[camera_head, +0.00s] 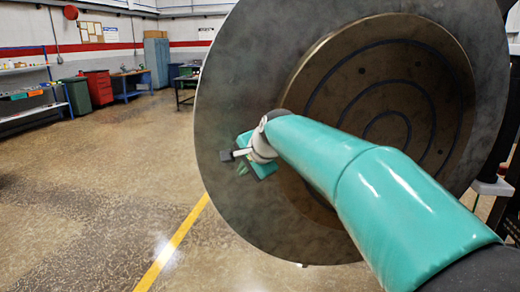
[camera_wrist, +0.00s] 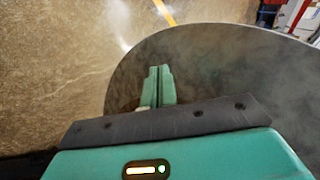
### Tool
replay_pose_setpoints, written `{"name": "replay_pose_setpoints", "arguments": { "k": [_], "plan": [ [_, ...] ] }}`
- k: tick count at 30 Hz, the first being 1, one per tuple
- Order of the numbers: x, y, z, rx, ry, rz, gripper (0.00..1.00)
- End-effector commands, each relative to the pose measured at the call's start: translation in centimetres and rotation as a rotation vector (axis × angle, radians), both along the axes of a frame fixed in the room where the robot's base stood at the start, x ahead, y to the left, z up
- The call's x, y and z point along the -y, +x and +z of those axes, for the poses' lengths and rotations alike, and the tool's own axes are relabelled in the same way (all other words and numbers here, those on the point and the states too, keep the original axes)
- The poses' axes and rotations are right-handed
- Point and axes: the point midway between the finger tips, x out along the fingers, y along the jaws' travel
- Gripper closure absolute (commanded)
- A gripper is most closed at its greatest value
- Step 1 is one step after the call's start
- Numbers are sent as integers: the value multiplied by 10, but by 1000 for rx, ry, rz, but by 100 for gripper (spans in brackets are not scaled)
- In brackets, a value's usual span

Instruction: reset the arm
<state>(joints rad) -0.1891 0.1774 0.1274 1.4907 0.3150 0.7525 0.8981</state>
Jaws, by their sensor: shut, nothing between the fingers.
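My arm, green, reaches across the head view in front of a large round grey furnace door (camera_head: 225,95). My gripper (camera_head: 242,169) is at the arm's far end, in front of the lower left part of the door. In the wrist view my gripper's two green fingers (camera_wrist: 160,84) lie side by side, shut with nothing between them. The grey door (camera_wrist: 230,60) fills the area behind and right of the fingers there. I cannot tell how far the fingertips are from its surface.
A yellow floor line (camera_head: 172,245) runs left of the door. The speckled floor (camera_head: 90,190) is wide and clear. A green bin (camera_head: 76,95), a red cabinet (camera_head: 98,87), a shelf (camera_head: 30,95) and a blue locker (camera_head: 157,62) stand far back.

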Motion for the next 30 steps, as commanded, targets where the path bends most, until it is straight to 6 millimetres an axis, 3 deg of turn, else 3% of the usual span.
{"name": "replay_pose_setpoints", "arguments": {
  "k": [3,8,18,24,30],
  "plan": [
    [41,-43,2,37,-129,52,100],
    [94,-103,-9,65,-304,134,100],
    [189,-238,-63,68,-629,331,100],
    [224,-306,-108,46,-768,454,100],
    [236,-333,-130,33,-820,512,100]
  ]
}}
